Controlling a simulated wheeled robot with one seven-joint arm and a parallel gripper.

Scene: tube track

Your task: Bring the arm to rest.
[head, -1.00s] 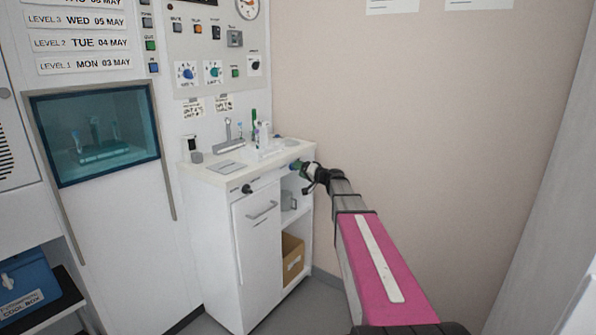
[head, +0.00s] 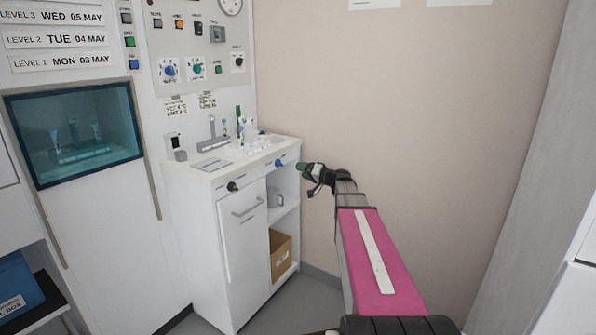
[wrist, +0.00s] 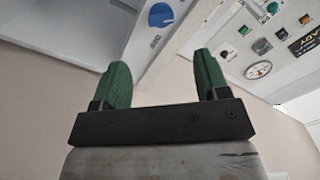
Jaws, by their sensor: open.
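My gripper (head: 302,167) is at the end of my outstretched arm, just right of the white cabinet's (head: 228,240) front right corner in the head view. In the wrist view my gripper (wrist: 161,85) shows two green fingers spread well apart with nothing between them. A blue knob (wrist: 162,14) on the cabinet's front panel shows beyond the fingers. The same blue knob (head: 280,163) is just left of my gripper in the head view, with a small gap.
The cabinet top (head: 262,147) carries a rack with tubes (head: 247,127) and a flat pad (head: 211,165). An open shelf holds a cardboard box (head: 281,254). A blue box (head: 17,287) stands at lower left. A plain wall (head: 420,120) lies behind my arm.

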